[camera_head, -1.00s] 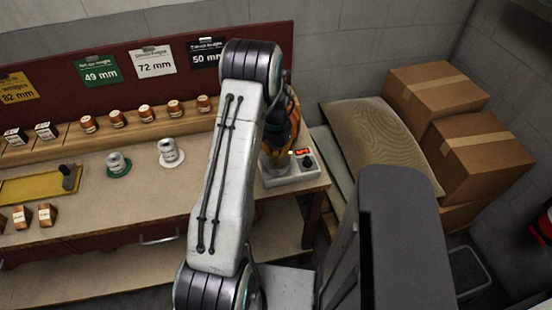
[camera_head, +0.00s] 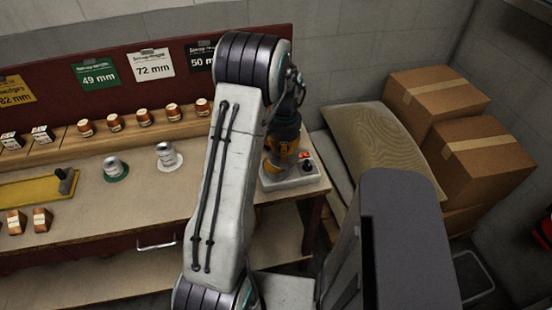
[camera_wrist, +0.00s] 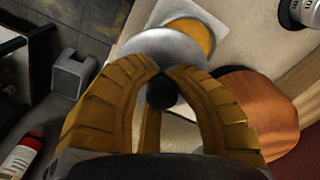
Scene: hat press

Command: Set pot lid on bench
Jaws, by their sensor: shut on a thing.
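In the wrist view, my gripper (camera_wrist: 160,88) has its two yellow fingers closed around a small dark knob. The knob belongs to the pot lid (camera_wrist: 165,45), a pale grey disc partly hidden by the fingers. In the head view, my gripper (camera_head: 285,150) is at the right end of the bench (camera_head: 225,197), close to a white box with a lit red display (camera_head: 294,176). I cannot make out the lid in the head view, nor whether it touches anything.
A silver can (camera_head: 113,166) on a green disc and another (camera_head: 167,154) on a white disc stand left of my arm. A yellow tray (camera_head: 35,186) lies further left. Small jars line the back shelf. A rounded brown thing (camera_wrist: 258,108) is right of my fingers in the wrist view.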

